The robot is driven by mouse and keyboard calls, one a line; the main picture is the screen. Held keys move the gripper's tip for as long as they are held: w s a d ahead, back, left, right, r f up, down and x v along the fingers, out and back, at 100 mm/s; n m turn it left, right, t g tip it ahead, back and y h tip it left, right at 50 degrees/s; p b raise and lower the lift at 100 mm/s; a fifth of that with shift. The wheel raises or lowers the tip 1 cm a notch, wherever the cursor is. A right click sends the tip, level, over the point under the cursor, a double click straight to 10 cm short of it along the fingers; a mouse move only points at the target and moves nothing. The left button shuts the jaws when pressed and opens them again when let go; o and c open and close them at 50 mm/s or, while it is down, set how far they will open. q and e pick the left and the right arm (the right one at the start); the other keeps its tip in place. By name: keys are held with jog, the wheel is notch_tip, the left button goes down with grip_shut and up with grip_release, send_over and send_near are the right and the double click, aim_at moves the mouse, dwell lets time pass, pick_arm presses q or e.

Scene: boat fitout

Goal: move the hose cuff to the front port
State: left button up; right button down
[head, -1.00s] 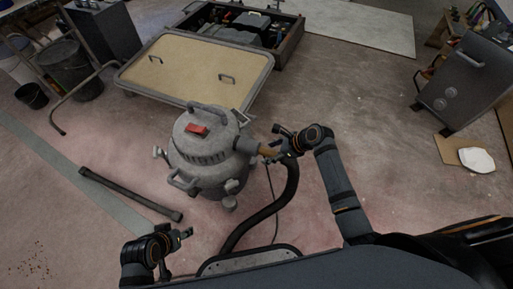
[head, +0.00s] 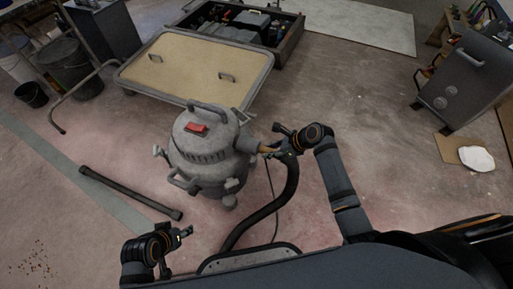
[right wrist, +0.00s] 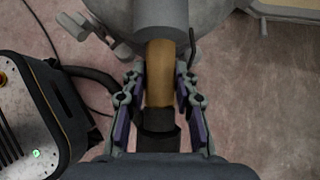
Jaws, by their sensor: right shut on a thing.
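The vacuum (head: 208,165) is a grey drum with a red switch, standing on the floor in mid view. A grey tube port (head: 249,145) sticks out of its right side; it also shows at the top of the right wrist view (right wrist: 161,14). The tan hose cuff (right wrist: 159,70) is in line with this port and meets its mouth; how far in it sits I cannot tell. My right gripper (right wrist: 159,98) is shut on the cuff, a finger on each side. The black hose (head: 274,213) runs from the cuff down toward my base. My left gripper (head: 183,234) is open and empty, low at left.
A dark wand (head: 130,194) lies on the floor at left. A tan-topped cart (head: 195,68) stands behind the vacuum, with an open tool crate (head: 290,42) beyond. A grey cabinet (head: 466,80) is at right.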

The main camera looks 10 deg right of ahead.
pick_arm(q)
jog(key=shift+r, duration=0.1)
pick_arm(e)
jog(key=shift+s+d+r+p, duration=0.1)
jog(key=shift+s+d+p, duration=0.25)
jog(key=shift+d+p, duration=0.3)
pick_arm(q)
jog(key=shift+r+p, duration=2.3)
jog(key=shift+r, duration=0.5)
pick_arm(e)
jog(key=shift+s+d, duration=0.5)
jog(key=shift+d, duration=0.3)
jog(key=shift+s+d, duration=0.55)
jog(key=shift+d, duration=0.2)
jog(key=shift+s+d, duration=0.5)
jog(key=shift+d, duration=0.3)
